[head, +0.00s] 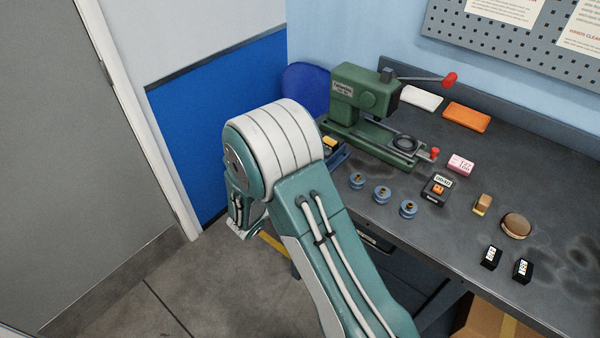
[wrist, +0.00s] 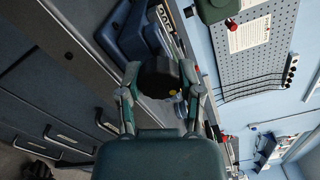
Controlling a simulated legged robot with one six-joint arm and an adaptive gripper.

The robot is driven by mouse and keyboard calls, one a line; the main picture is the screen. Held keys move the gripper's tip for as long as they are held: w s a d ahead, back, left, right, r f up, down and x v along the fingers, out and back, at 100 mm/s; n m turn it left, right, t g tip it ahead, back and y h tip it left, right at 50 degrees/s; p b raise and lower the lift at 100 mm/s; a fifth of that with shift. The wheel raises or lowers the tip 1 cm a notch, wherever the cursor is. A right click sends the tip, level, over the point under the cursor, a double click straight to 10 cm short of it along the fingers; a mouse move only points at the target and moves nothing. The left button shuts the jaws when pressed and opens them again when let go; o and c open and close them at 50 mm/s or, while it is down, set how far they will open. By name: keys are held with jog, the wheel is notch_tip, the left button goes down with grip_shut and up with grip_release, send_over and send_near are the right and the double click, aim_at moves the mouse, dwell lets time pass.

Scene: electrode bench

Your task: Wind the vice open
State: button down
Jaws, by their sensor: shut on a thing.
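The blue vice (wrist: 140,40) stands at the bench edge in the wrist view. In the head view only a small blue part of it (head: 338,155) shows past my arm. My gripper (wrist: 160,72) is shut on a dark, rounded knob (wrist: 158,80) in front of the vice, with a finger on either side. The knob seems to belong to the vice's handle, but its join is hidden. How wide the vice jaws stand cannot be told. In the head view my arm hides the gripper and the knob.
A green machine (head: 362,100) with a red-knobbed lever stands at the back of the bench. Blue spools (head: 382,194), an orange block (head: 466,117) and small boxes lie on the dark bench top (head: 455,245). Drawers (wrist: 65,95) lie below the bench edge.

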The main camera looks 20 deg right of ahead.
jog(key=n, duration=0.4)
jog(key=shift+w+a+n, duration=0.1)
jog(key=shift+n, duration=2.1)
jog(key=shift+f, duration=0.1)
jog(key=shift+c, duration=1.3)
grip_release()
jog(key=shift+a, duration=0.1)
jog(key=v, duration=1.2)
